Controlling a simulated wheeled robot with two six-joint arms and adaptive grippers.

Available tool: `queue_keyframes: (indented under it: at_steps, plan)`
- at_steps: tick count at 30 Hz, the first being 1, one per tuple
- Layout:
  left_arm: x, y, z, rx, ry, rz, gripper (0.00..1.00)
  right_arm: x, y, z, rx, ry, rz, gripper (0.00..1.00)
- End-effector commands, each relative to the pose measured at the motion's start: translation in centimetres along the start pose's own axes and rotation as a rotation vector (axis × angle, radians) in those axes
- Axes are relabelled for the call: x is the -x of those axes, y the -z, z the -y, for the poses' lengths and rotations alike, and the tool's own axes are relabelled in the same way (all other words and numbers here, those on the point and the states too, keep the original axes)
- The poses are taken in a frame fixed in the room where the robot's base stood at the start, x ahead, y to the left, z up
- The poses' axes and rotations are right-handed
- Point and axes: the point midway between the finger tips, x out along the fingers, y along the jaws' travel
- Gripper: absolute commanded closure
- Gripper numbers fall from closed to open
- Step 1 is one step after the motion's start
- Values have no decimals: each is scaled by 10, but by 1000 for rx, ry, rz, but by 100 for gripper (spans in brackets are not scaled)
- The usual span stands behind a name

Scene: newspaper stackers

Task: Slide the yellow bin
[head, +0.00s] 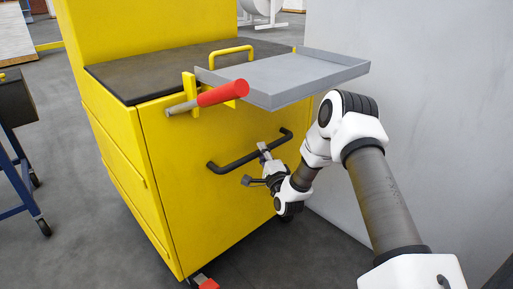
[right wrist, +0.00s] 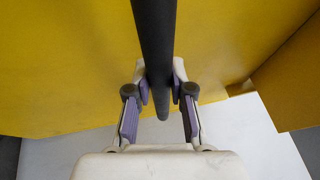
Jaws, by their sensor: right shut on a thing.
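The yellow bin (head: 185,180) stands on the floor in the middle of the head view, with a dark top and a black bar handle (head: 230,163) across its front. My right gripper (head: 263,150) is at the right part of this handle. In the right wrist view the black handle (right wrist: 155,45) runs between the two fingers of my right gripper (right wrist: 160,100), which is shut on it. The yellow front (right wrist: 70,70) lies behind the fingers. My left gripper is in neither view.
A grey tray (head: 285,75) and a red-gripped lever (head: 222,93) stick out above the handle. A grey wall (head: 430,90) stands close on the right. A blue-legged cart (head: 18,170) is at the left. Grey floor is open in front and to the left.

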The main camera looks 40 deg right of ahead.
Motion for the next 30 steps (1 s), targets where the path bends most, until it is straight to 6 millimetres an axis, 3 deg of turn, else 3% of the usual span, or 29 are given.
queue_keyframes:
  at_steps: [12, 13, 15, 25, 30]
  plan:
    - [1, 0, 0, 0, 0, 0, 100, 1, 4, 4, 0, 11, -7, 100]
    - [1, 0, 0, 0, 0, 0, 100, 1, 4, 4, 0, 11, -7, 72]
    - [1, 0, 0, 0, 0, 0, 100, 1, 3, 4, 1, 10, -6, 53]
    - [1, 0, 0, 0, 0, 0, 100, 5, 2, 2, 0, 4, -2, 53]
    - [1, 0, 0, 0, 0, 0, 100, 32, 3, 1, -2, 1, -4, 53]
